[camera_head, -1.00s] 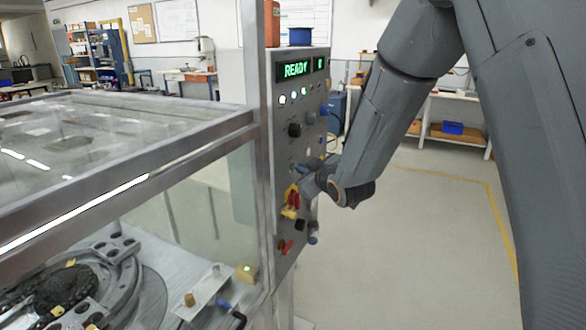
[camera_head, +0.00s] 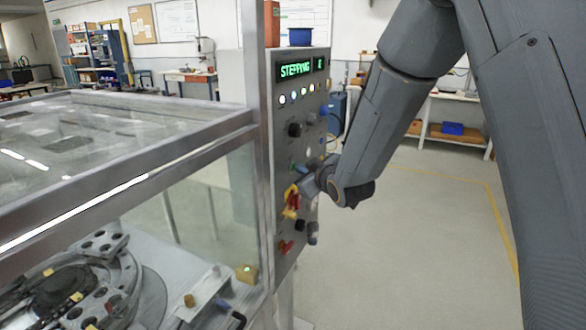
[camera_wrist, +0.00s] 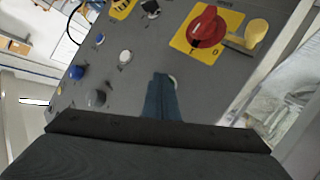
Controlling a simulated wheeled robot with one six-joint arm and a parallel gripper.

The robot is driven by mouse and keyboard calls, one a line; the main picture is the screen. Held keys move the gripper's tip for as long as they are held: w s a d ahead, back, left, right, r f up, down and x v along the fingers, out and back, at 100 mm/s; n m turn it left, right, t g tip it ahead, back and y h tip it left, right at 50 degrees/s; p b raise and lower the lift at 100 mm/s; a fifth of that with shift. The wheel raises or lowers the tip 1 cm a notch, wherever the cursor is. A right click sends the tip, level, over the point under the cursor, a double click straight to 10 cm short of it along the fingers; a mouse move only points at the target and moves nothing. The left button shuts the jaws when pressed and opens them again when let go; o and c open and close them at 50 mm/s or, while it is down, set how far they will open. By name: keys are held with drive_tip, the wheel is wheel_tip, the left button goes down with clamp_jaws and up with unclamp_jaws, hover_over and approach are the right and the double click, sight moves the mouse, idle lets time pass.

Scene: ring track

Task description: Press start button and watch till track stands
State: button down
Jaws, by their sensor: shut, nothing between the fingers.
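The control panel (camera_head: 283,215) stands beside the glass enclosure, and its display (camera_head: 295,70) reads "STEPPING" in green. My gripper (camera_head: 303,172) is at the panel's face, partly hidden by its own wrist. The ring track (camera_head: 125,290), with dark carriers that have holes, lies behind the glass at lower left, cut off by the frame.
A red rotary switch (camera_wrist: 207,27) on a yellow plate and a yellow key-like part (camera_wrist: 256,32) are close to my gripper. A black knob (camera_head: 294,130) is higher on the panel. A small yellow box with a green light (camera_head: 246,273) sits inside the enclosure. The floor to the right is open.

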drive_tip(key=shift+s+d, duration=0.2)
drive_tip(key=shift+d, duration=0.45)
drive_tip(key=shift+s+d, duration=0.3)
drive_tip(key=shift+d, duration=0.45)
drive_tip(key=shift+s+d, duration=0.25)
drive_tip(key=shift+d, duration=0.5)
drive_tip(key=shift+s+d, duration=0.3)
drive_tip(key=shift+d, duration=0.45)
drive_tip(key=s+d+f+m+g+h, duration=0.4)
drive_tip(key=s+d+f+m+h, duration=0.15)
drive_tip(key=s+d, duration=0.55)
drive_tip(key=s+d+f+m+g, duration=0.1)
drive_tip(key=s+d+g, duration=0.1)
drive_tip(key=s, duration=0.4)
drive_tip(key=s+d+f+m+g+b, duration=0.1)
drive_tip(key=s+d+f+m+g, duration=0.1)
drive_tip(key=s, duration=0.5)
drive_tip(key=s+d+f+m+g+h, duration=0.1)
drive_tip(key=s+d+m+g, duration=0.1)
drive_tip(key=s, duration=0.5)
drive_tip(key=shift+d+f+g, duration=0.3)
drive_tip(key=shift+d+g, duration=0.3)
drive_tip(key=shift+g, duration=0.2)
